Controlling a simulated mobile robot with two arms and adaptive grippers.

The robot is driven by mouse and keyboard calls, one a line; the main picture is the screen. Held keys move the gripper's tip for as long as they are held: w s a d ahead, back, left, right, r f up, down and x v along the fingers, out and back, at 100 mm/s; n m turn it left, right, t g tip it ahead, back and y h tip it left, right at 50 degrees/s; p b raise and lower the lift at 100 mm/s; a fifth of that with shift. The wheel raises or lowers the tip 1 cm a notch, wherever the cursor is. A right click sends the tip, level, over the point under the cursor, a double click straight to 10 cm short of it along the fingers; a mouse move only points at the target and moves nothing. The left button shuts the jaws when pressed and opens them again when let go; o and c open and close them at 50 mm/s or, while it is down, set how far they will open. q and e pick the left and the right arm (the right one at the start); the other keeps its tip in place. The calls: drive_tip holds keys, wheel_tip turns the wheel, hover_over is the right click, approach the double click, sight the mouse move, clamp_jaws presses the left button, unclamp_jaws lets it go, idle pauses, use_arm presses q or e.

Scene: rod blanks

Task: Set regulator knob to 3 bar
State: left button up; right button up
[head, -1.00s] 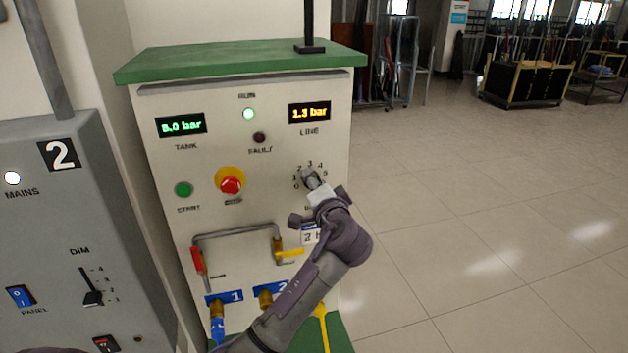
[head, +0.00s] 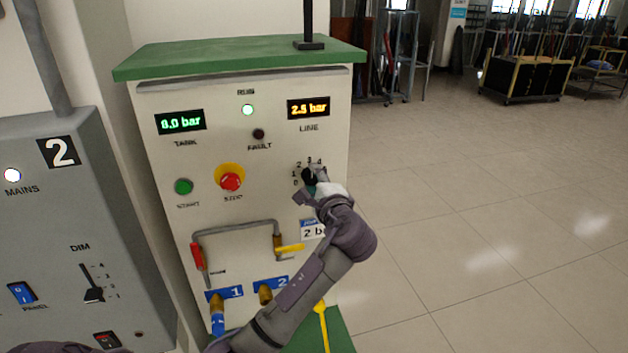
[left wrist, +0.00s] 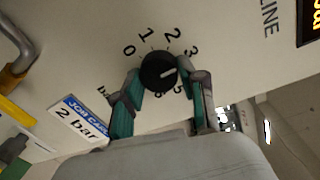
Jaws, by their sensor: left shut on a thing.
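The black regulator knob (head: 308,176) is on the right of the cream panel. In the left wrist view the knob (left wrist: 157,72) has a white mark pointing right, near the 3 side of its scale; the finger hides part of the scale. My left gripper (head: 311,189) is at the knob, shut on it, with one teal finger on each side in the left wrist view (left wrist: 160,92). The LINE display (head: 309,108) reads 2.5 bar. The TANK display (head: 181,122) reads 8.0 bar. My right gripper is not in view.
A job card (left wrist: 78,119) below the knob reads 2 bar. The red stop button (head: 231,182), green start button (head: 184,187) and pipe with red and yellow handles (head: 235,231) are to the left. A grey panel (head: 60,215) stands far left. Open floor lies right.

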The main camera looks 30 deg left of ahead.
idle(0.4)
use_arm(q)
drive_tip(key=o, duration=1.2)
drive_tip(key=shift+c, duration=0.2)
drive_tip(key=shift+d, duration=0.15)
drive_tip(key=v, duration=1.1)
drive_tip(key=shift+s+d, duration=0.25)
drive_tip(key=shift+d, duration=0.1)
